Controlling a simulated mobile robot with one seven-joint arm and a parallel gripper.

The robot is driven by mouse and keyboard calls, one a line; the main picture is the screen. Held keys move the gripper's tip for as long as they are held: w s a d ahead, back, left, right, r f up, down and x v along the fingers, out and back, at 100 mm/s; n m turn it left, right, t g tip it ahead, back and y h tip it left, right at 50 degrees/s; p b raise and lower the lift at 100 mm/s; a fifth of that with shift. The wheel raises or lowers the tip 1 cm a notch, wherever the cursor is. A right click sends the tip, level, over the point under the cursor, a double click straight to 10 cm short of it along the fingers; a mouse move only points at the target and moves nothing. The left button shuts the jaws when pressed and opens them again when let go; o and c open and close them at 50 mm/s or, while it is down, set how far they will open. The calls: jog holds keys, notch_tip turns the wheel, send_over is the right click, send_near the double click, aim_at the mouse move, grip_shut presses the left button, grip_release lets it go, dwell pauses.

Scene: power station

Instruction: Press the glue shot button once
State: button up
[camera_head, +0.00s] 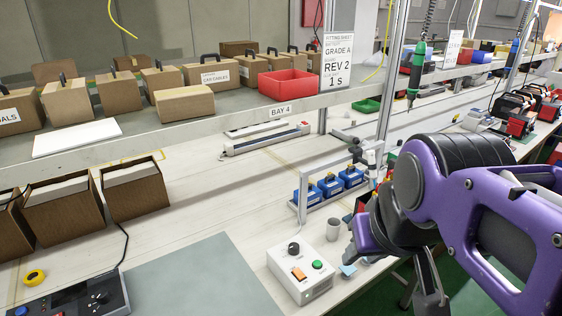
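A small white control box (303,272) stands near the front edge of the bench, at the lower middle of the view. Its sloped top carries a black knob (294,248), an orange rocker switch (298,273) and a round green button (317,264). No label naming the glue shot button can be read from here. My gripper (391,276) is to the right of the box, apart from it, on the end of my purple arm. Its two dark fingers look spread, with nothing seen between them. Part of the fingers is hard to make out.
A grey mat (205,283) is to the left. A shelf edge (225,121) with cartons runs above.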

grip_shut()
dwell(1.4)
